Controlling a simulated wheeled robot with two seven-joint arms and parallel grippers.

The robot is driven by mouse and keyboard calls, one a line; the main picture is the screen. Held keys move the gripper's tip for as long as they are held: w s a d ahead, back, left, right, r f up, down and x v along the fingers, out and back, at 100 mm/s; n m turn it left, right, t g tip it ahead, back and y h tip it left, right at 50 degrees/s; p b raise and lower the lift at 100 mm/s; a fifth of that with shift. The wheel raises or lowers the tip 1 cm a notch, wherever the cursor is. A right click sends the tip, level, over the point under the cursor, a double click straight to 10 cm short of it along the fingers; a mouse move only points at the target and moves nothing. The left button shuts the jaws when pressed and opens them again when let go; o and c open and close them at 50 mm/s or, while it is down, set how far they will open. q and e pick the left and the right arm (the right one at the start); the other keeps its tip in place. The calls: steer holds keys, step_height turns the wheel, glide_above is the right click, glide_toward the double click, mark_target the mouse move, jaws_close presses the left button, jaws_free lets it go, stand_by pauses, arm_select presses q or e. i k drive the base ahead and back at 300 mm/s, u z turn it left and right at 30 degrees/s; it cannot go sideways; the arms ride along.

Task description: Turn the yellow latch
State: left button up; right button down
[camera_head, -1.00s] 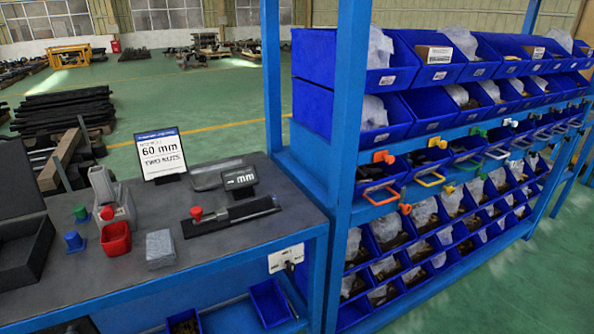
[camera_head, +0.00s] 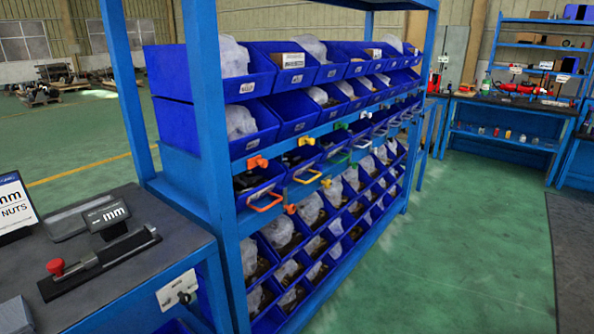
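A blue rack (camera_head: 212,160) of blue bins stands in the middle of the view. A yellow latch (camera_head: 306,141) sits on the rail above the middle drawer row, second from the left. Below it is a drawer with a yellow handle (camera_head: 308,177). An orange latch (camera_head: 258,161) sits just to its left, above an orange drawer handle (camera_head: 266,203). A smaller yellow piece (camera_head: 326,183) shows lower, near the yellow handle. The yellow latch's exact turn angle is too small to tell. Neither of my grippers is in view.
A dark workbench (camera_head: 120,290) with a red-knobbed tool (camera_head: 56,267) and a sign (camera_head: 14,207) stands at the left. Green floor (camera_head: 450,240) lies open in front of the rack. Another bench with shelves (camera_head: 515,105) stands at the far right.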

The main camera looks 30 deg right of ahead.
mark_target(325, 181)
steer(key=z, duration=2.55)
steer(key=i, duration=0.8)
steer(key=u, duration=1.35)
